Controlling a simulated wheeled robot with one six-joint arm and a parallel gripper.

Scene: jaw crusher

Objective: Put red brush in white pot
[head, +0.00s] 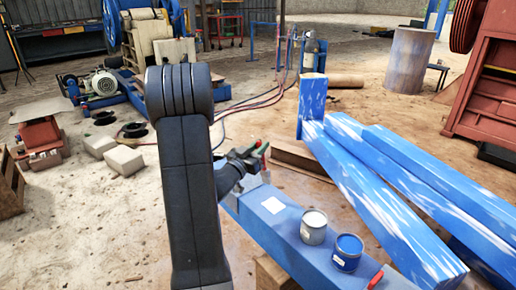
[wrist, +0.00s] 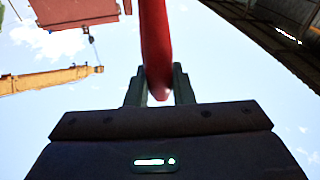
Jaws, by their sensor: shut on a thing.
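My gripper (head: 252,155) is shut on the red brush (wrist: 156,50). In the wrist view its red handle stands between the two fingers and runs up out of the picture. In the head view a small red part of it (head: 263,147) shows at the fingertips; the bristles cannot be made out. The white pot (head: 313,235), a metal can with a whitish top, stands upright on a blue beam (head: 285,232). My gripper is above the beam's far end, up and left of the pot and apart from it.
A blue pot (head: 347,257) stands right beside the white pot. A white square (head: 273,204) and a small red object (head: 376,279) lie on the same beam. Large blue beams (head: 385,190) lie to the right. Pale blocks (head: 123,160) lie on open ground at left.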

